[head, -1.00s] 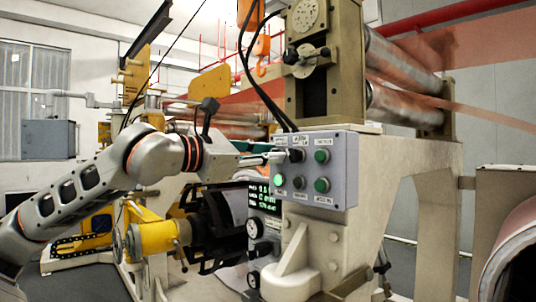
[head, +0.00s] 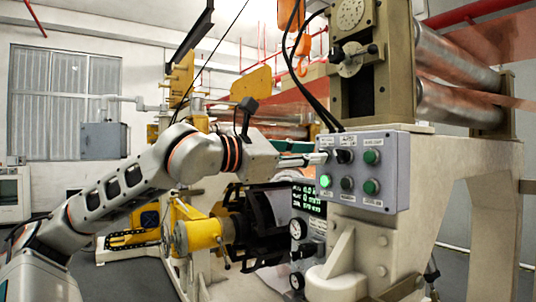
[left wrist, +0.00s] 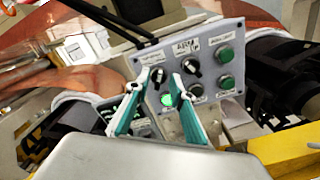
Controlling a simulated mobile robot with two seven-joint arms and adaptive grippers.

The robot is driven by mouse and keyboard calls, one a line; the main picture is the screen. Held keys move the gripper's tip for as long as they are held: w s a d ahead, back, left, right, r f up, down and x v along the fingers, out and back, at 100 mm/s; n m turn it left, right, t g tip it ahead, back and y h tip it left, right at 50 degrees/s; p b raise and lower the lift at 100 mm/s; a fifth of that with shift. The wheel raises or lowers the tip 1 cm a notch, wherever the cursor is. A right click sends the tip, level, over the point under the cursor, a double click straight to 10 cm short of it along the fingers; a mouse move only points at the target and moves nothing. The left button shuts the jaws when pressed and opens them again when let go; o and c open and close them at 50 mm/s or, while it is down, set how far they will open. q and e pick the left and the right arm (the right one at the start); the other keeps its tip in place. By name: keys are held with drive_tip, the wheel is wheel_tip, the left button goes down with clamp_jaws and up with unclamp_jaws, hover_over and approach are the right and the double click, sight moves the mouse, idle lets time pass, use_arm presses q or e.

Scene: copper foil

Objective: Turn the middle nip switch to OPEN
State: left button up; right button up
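The grey control panel (head: 393,166) stands at centre right in the head view, with a top row of two black switches and a green button. The middle switch (head: 345,156) is a black knob; it also shows in the left wrist view (left wrist: 190,66), its white mark slanting. My left gripper (head: 318,159) is at the panel's upper left, left of that knob. In the left wrist view my left gripper (left wrist: 160,84) is open, its teal-sided fingers apart. The left black switch (left wrist: 158,75) shows between the fingertips; contact cannot be told. My right gripper is out of view.
Below are a lit green button (head: 325,181), a black knob (head: 347,183) and a green button (head: 372,187). A dark display (head: 308,199) and gauges sit under the panel's left side. Black cables (head: 312,80) hang above. Rollers (head: 455,105) stand behind.

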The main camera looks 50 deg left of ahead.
use_arm(q)
drive_tip(key=s+a, duration=0.1)
drive_tip(key=s, duration=0.9)
idle(0.5)
